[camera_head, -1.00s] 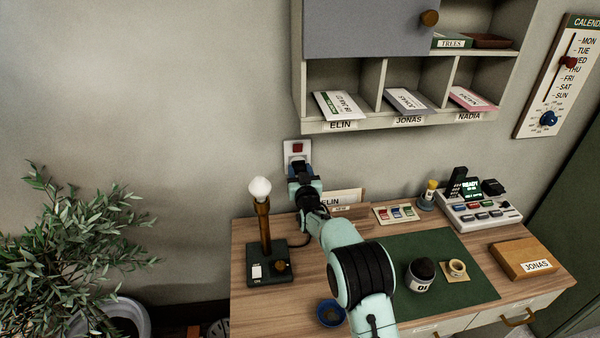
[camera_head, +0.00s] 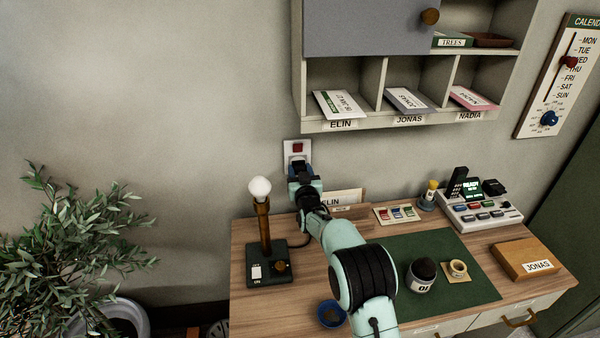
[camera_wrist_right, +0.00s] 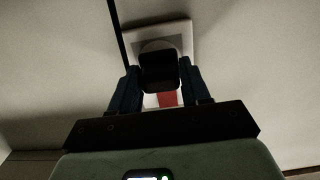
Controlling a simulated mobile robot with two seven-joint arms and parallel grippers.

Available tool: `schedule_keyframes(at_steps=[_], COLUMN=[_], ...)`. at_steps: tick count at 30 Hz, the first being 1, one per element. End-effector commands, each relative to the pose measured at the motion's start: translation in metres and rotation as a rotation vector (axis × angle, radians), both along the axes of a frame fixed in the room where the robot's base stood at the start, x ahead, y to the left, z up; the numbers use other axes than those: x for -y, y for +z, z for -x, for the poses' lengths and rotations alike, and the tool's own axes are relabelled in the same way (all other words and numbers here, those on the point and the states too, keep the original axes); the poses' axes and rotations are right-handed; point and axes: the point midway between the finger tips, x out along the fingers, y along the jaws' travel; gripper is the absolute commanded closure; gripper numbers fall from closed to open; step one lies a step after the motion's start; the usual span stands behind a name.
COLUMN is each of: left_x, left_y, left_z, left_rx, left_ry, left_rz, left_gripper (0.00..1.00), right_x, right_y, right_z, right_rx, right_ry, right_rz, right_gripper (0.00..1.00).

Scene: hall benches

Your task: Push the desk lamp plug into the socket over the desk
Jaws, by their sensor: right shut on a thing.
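The socket (camera_head: 297,150) is a pale plate with a red switch on the wall above the desk. My right gripper (camera_head: 299,168) is at the lower part of this plate, shut on the dark plug. In the right wrist view the plug (camera_wrist_right: 159,72) sits between the fingers of my right gripper (camera_wrist_right: 160,85), in front of the socket plate (camera_wrist_right: 184,40). I cannot tell how deep it is in the socket. The desk lamp (camera_head: 264,230) stands on the left of the desk, its bulb white and unlit-looking. Part of its dark cord shows beside my arm. My left gripper is not in view.
A shelf (camera_head: 320,127) with mail slots hangs above the socket. A name card (camera_head: 345,197) stands close to my right arm. A plant (camera_head: 60,240) stands at left.

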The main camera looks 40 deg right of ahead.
Motion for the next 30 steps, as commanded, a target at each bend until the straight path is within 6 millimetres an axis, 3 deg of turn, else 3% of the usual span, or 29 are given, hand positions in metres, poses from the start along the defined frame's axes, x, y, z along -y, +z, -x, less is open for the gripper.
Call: schedule_keyframes(at_steps=[30], left_x=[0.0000], left_y=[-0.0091], left_z=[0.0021], left_rx=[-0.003], left_ry=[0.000], left_rz=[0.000], left_gripper=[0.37], right_x=[0.0000], right_y=[-0.0004], right_z=[0.0000], right_rx=[0.002], right_ry=[0.000], right_rz=[0.000], right_gripper=[0.85])
